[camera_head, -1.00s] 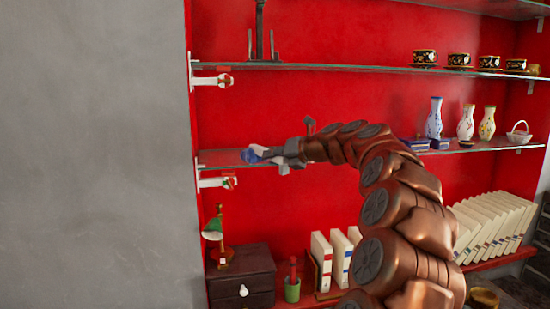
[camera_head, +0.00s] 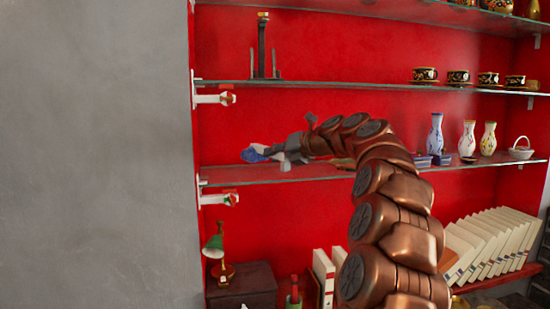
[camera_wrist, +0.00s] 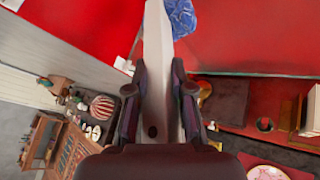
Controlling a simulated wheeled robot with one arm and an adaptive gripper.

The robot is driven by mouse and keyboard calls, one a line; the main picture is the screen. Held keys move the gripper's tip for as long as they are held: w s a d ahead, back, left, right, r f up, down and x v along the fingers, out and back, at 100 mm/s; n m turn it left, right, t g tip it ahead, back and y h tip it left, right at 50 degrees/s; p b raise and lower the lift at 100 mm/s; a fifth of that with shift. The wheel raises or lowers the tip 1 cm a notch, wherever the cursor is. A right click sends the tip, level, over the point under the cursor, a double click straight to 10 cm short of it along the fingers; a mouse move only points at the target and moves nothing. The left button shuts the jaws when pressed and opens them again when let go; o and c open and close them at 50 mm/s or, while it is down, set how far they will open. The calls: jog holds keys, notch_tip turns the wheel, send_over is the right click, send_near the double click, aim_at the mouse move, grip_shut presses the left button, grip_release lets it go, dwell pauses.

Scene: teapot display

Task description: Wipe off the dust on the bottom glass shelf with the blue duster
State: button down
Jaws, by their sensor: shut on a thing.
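My gripper (camera_head: 290,150) is shut on the white handle of the blue duster (camera_head: 255,154). The wrist view shows my gripper (camera_wrist: 159,75) closed around the handle, with the blue duster head (camera_wrist: 181,17) beyond the fingertips. The duster points left, over the left part of the bottom glass shelf (camera_head: 225,178). I cannot tell whether its head touches the glass. A small brownish-green patch (camera_head: 342,162) shows at the shelf, partly hidden by my arm. I cannot make out dust clearly.
Vases (camera_head: 436,135) and a white basket (camera_head: 521,147) stand on the right of this shelf. Another glass shelf (camera_head: 340,85) with cups is above. A grey wall (camera_head: 95,150) is at left.

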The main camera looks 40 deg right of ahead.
jog(key=shift+r, duration=1.55)
